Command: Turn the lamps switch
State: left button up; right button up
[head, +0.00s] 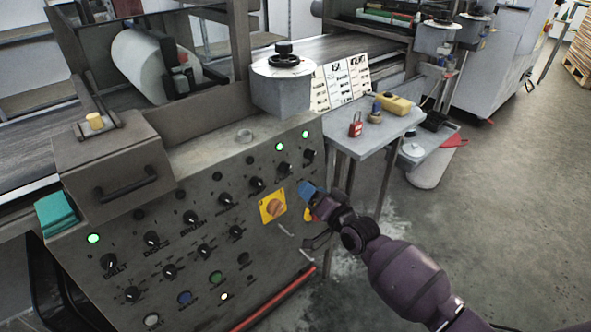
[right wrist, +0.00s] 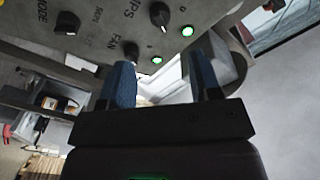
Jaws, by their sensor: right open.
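The lamps switch is a black rotary knob (head: 281,167) in the upper right row of the sloped control panel (head: 215,175). In the right wrist view the knob (right wrist: 159,14) sits by a partly cut-off label ending in "MPS", with a lit green lamp (right wrist: 187,30) beside it. My right gripper (head: 307,190) is at the panel's right edge, below and right of the lamps knob. Its blue fingers (right wrist: 163,77) are open and empty, and the lamps knob lies beyond them, apart. My left gripper is not in view.
The FAN knob (right wrist: 131,50) is close to one finger; it is the rightmost knob (head: 309,156) on the panel. A yellow-plated orange switch (head: 272,207) is left of my gripper. A small table (head: 372,138) with a red padlock (head: 355,126) stands right.

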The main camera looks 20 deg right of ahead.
aim_at(289, 171)
jog(key=b+x, duration=0.2)
jog(key=x, duration=0.8)
jog(key=shift+w+a, duration=0.1)
jog(key=shift+w, duration=0.15)
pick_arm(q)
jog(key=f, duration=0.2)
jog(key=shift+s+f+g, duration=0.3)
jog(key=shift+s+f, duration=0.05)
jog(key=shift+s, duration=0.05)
pick_arm(e)
jog(key=c, duration=0.8)
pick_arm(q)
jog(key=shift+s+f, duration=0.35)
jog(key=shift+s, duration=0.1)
pick_arm(e)
jog(key=shift+c, duration=0.6)
